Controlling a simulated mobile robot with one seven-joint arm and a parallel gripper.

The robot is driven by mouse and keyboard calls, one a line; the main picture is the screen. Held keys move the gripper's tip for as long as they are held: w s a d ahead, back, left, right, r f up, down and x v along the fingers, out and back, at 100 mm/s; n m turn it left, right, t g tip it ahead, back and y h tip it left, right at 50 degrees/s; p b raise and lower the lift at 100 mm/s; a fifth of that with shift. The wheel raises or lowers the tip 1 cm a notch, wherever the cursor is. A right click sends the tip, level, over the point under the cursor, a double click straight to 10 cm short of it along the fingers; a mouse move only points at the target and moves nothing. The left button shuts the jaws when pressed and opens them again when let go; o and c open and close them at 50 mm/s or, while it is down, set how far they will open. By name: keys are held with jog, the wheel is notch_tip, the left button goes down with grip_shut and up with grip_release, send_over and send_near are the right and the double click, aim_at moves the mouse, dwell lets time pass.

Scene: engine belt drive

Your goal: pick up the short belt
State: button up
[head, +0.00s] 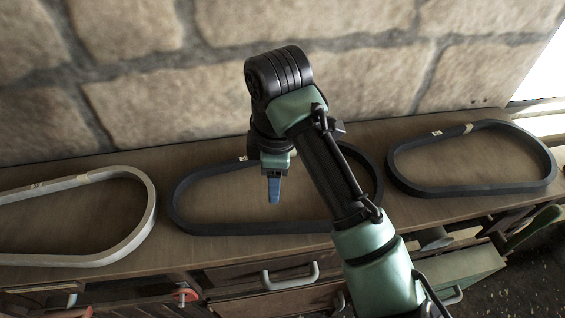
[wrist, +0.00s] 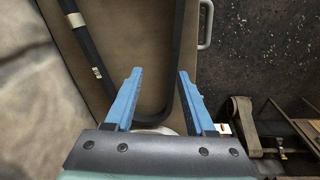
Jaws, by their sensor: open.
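Three belts lie flat in a row on the wooden top. The pale grey belt (head: 151,212) is at the left, cut by the picture's edge. A dark belt (head: 200,227) is in the middle and another dark belt (head: 460,190) is at the right. The right one looks shorter than the middle one, but I cannot tell for sure which is the short belt. My gripper (head: 273,190) points down over the middle belt, open and empty. In the wrist view, my gripper's (wrist: 160,72) blue fingers are spread, with the middle belt's rounded end (wrist: 158,119) showing between them.
A stone wall (head: 130,90) stands close behind the belts. Drawers with pale handles (head: 290,277) lie under the front edge. An open green drawer (head: 460,275) juts out at the lower right. Dark floor (wrist: 260,45) shows beyond the front edge.

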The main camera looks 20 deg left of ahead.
jog(key=s+d+f+g+h, duration=0.1)
jog(key=s+d, duration=0.1)
send_over(280, 225)
jog(key=f, duration=0.6)
jog(key=shift+s+d+f, duration=0.15)
jog(key=shift+d+f, duration=0.05)
jog(key=shift+f, duration=0.1)
jog(key=shift+a+f+p, duration=0.2)
jog(key=shift+f+p, duration=1.05)
jog(key=shift+f, duration=1.65)
grip_shut()
jog(key=shift+w, duration=0.2)
